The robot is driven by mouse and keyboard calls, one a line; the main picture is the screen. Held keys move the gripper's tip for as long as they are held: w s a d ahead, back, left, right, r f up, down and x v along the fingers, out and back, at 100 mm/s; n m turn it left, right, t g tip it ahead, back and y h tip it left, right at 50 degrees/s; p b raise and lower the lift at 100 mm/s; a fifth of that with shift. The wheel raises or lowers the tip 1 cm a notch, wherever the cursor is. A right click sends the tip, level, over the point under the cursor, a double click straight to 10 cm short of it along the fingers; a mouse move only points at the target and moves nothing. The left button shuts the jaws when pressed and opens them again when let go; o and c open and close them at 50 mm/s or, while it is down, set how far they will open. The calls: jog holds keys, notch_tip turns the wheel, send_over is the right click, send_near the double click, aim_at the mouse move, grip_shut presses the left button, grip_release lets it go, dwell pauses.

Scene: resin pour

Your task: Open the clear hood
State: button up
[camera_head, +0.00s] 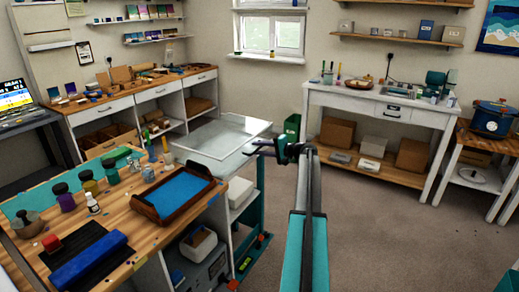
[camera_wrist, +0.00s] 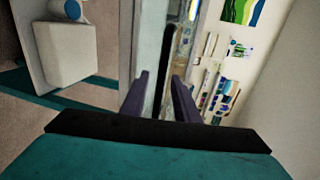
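The clear hood (camera_head: 222,132) is a see-through, pale-edged box at the right end of the wooden bench, and it looks lowered. My gripper (camera_head: 258,147) is at the hood's right front corner, reaching in from the right. In the wrist view, my gripper's (camera_wrist: 160,76) two dark fingers stand apart. A pale upright strip and a dark band show between and beyond the fingers. I cannot tell whether either finger touches the hood. No grip on it shows.
A blue-lined wooden tray (camera_head: 178,192), bottles and a blue roll (camera_head: 88,262) crowd the wooden bench (camera_head: 150,235). A white workbench (camera_head: 378,101) with boxes below stands at the back right. The carpet (camera_head: 400,225) to the right is clear.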

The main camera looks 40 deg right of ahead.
grip_shut()
jog(key=shift+w+a+r, duration=0.1)
dwell(0.3)
